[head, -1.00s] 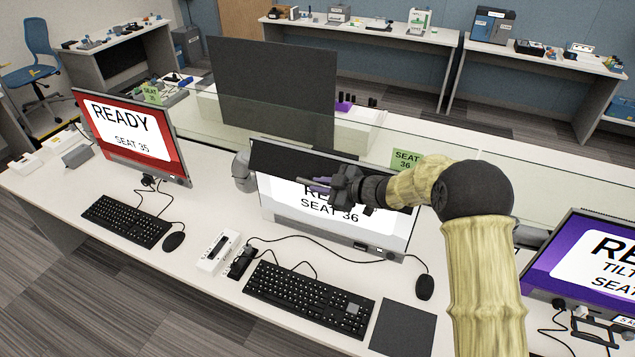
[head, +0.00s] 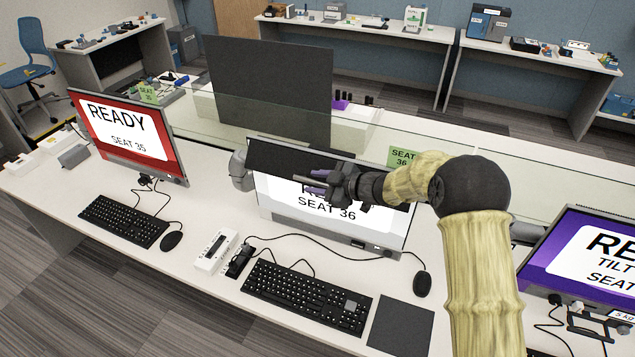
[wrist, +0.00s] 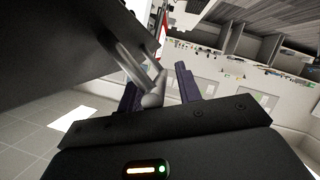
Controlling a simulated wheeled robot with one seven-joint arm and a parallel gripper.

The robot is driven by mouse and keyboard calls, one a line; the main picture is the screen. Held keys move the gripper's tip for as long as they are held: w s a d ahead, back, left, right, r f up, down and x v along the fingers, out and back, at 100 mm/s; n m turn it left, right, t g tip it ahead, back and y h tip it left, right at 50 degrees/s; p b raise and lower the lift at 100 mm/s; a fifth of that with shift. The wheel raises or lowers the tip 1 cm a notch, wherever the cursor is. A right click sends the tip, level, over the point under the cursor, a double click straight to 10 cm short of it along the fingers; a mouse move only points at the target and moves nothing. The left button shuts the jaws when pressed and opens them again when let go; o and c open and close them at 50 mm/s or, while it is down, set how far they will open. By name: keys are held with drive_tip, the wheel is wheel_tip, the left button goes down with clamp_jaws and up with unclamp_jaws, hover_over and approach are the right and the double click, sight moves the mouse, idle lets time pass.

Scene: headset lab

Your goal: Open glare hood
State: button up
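The seat 36 monitor (head: 388,226) stands at the middle of the desk with a white lit screen. The dark glare hood (head: 285,160) hangs from its top edge and covers the upper strip of the screen. My gripper (head: 317,182) reaches in from the right, in front of the screen just below the hood. In the wrist view, my gripper (wrist: 158,90) has its two purple fingers apart, with a grey bar handle (wrist: 128,58) running between them. The handle joins a dark panel (wrist: 60,40) at the upper left. Finger contact with the handle is unclear.
A clear divider and a green seat 36 label (head: 402,157) stand behind the monitor. A keyboard (head: 306,297), mouse (head: 422,284) and dark mat (head: 400,325) lie in front. A red monitor (head: 128,135) stands left and a purple one (head: 570,255) right.

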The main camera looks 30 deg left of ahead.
drive_tip(key=shift+d, duration=0.15)
drive_tip(key=w+b+v, duration=0.1)
drive_tip(key=b+v, duration=0.4)
drive_tip(key=v, duration=1.2)
drive_tip(key=shift+s, duration=0.5)
drive_tip(key=w+d+f+m+t+h, duration=0.1)
drive_tip(key=w+d+m+t+h, duration=0.1)
drive_tip(key=d+m+t+h, duration=0.65)
drive_tip(key=w+d+m+h, duration=0.1)
drive_tip(key=d+m, duration=0.4)
drive_tip(key=d, duration=0.8)
drive_tip(key=s+d+f+m+g+h, duration=0.2)
drive_tip(key=s+d+f+m+g, duration=0.1)
drive_tip(key=s, duration=0.8)
drive_tip(key=s+d+f+m+g+h, duration=0.2)
drive_tip(key=s+d+m, duration=0.4)
drive_tip(key=s, duration=0.5)
wheel_tip(320, 180, down, 2)
drive_tip(key=shift+d+f+g, duration=0.2)
drive_tip(key=shift+d+g, duration=0.65)
drive_tip(key=shift+d, duration=0.3)
